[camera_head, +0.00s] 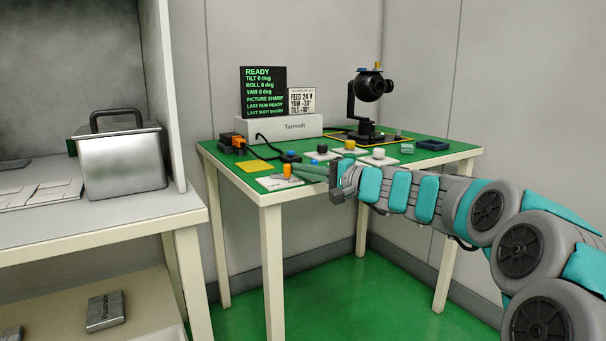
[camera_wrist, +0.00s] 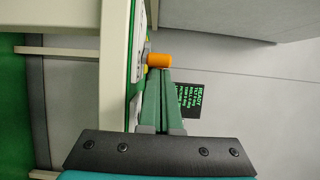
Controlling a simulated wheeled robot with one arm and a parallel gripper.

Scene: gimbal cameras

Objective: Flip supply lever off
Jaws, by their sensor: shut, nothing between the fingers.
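The supply lever is likely the orange-capped part (camera_head: 287,170) standing on a white plate (camera_head: 270,185) at the front left of the green table. In the wrist view its orange cap (camera_wrist: 159,60) is just beyond my fingertips. My gripper (camera_head: 298,170) reaches in from the right, its green fingers pointing left at the cap. In the wrist view the fingers (camera_wrist: 160,73) are shut with nothing between them. The tips look very close to the cap; I cannot tell whether they touch it. The lever's base is partly hidden, and its label is too small to read.
The green table (camera_head: 223,152) also holds a black camera gimbal (camera_head: 368,100), a dark screen reading READY (camera_head: 263,92), a white box (camera_head: 290,127), an orange connector (camera_head: 233,140) and several knobs on plates. A shelf with a metal case (camera_head: 122,165) stands at left.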

